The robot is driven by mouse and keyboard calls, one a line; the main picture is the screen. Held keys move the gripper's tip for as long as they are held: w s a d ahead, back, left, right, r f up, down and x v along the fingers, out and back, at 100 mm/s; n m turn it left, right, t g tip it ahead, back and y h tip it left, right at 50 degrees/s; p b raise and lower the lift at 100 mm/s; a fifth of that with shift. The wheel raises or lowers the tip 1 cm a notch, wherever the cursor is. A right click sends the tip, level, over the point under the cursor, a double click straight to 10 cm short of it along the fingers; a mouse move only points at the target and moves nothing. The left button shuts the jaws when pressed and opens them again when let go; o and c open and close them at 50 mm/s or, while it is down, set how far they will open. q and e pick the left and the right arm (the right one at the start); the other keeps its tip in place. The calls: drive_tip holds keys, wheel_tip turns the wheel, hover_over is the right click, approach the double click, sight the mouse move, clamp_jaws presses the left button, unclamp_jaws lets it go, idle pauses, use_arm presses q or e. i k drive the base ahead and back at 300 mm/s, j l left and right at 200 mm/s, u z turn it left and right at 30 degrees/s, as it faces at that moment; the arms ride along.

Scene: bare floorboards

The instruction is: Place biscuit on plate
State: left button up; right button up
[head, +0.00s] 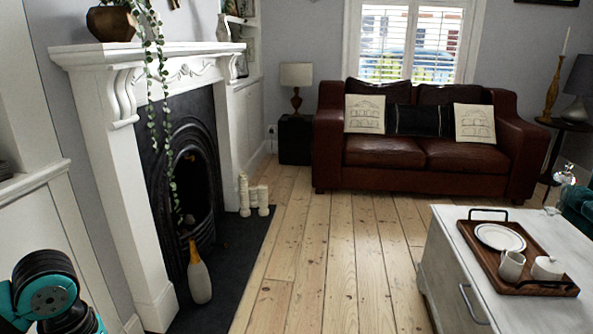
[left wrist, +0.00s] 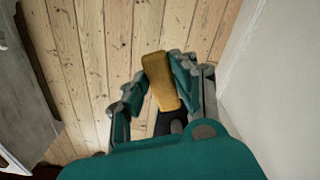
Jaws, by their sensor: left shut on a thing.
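The biscuit (left wrist: 160,80) is a golden-brown oblong bar in the left wrist view. My left gripper (left wrist: 157,84) is shut on it, with a teal finger on each side, above the floorboards. The white plate (head: 500,237) lies on a brown wooden tray in the head view, at the right, and its visible top is empty. The left gripper's fingers do not show in the head view; only a teal and black part of my arm shows at the lower left. My right gripper is in neither view.
The tray (head: 466,257) also holds a white jug (head: 511,266) and a lidded white pot (head: 547,268); it stands on a pale coffee table (head: 450,238). A fireplace (head: 185,165) and a bottle (head: 199,278) are at the left. Bare floorboards (head: 320,255) lie clear between.

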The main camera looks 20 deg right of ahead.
sight(499, 240)
drive_tip(key=i+l+z, duration=0.35)
drive_tip(key=i, duration=0.3)
drive_tip(key=i+z, duration=0.35)
drive_tip(key=i, duration=0.3)
drive_tip(key=i+j+z, duration=0.2)
drive_tip(key=i+z, duration=0.15)
drive_tip(key=i, duration=0.35)
drive_tip(key=i+z, duration=0.35)
drive_tip(key=i, duration=0.2)
drive_tip(key=i+j+z, duration=0.15)
drive_tip(key=i+z, duration=0.2)
drive_tip(key=i, duration=0.25)
drive_tip(key=i+j+z, duration=0.35)
drive_tip(key=i, duration=0.2)
drive_tip(key=z, duration=2.3)
